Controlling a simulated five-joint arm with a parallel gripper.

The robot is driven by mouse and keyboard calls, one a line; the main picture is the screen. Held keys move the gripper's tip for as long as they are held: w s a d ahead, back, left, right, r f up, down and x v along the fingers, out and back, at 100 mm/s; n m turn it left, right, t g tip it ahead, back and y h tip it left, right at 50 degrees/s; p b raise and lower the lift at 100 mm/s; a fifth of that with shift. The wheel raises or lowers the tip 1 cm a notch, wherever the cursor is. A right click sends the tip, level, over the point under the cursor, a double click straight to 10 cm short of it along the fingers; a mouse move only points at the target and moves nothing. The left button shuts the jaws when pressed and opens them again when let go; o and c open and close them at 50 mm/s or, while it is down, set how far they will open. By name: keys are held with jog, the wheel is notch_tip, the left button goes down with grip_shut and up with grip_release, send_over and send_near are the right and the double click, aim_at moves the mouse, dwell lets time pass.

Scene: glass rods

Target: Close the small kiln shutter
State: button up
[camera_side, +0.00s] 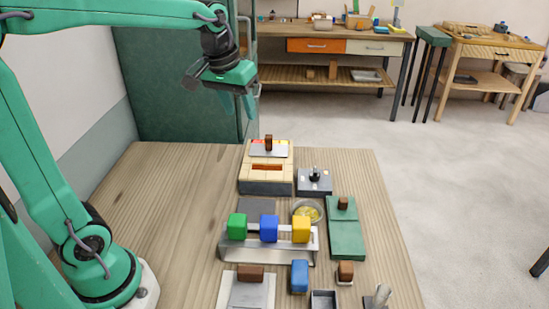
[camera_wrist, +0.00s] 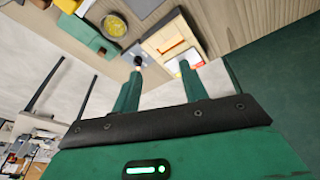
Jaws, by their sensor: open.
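The small kiln (camera_side: 266,187) is a tan brick block on a dark base at the table's far end. Its grey metal shutter (camera_side: 257,153) with an upright brown handle (camera_side: 268,142) lies at the back of the kiln top, and an orange slot (camera_side: 266,167) shows uncovered in front of it. My gripper (camera_side: 243,108) is open and empty, above and to the left of the shutter, apart from it. In the wrist view the gripper (camera_wrist: 161,66) has its fingers spread below the kiln (camera_wrist: 168,38); one finger partly hides the shutter area.
Nearer are a rack (camera_side: 268,255) with green, blue and yellow blocks, a yellow dish (camera_side: 307,211) and a green board (camera_side: 346,240). The table's left side (camera_side: 170,190) is clear. A green cabinet (camera_side: 165,90) stands behind.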

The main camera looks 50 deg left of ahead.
jog(key=w+a+f+n+g, duration=0.2)
jog(key=w+a+f, duration=0.25)
jog(key=w, duration=0.55)
jog(key=n+g, duration=0.1)
jog(key=n, duration=0.2)
send_over(269, 136)
jog(key=f, duration=0.7)
jog(key=shift+s+d+f, duration=0.15)
jog(key=shift+s+f, duration=0.05)
jog(key=shift+f, duration=0.05)
jog(key=shift+w+a+f, duration=0.25)
jog(key=shift+a+f, duration=0.05)
jog(key=shift+f, duration=0.15)
jog(key=shift+f, duration=3.9)
grip_shut()
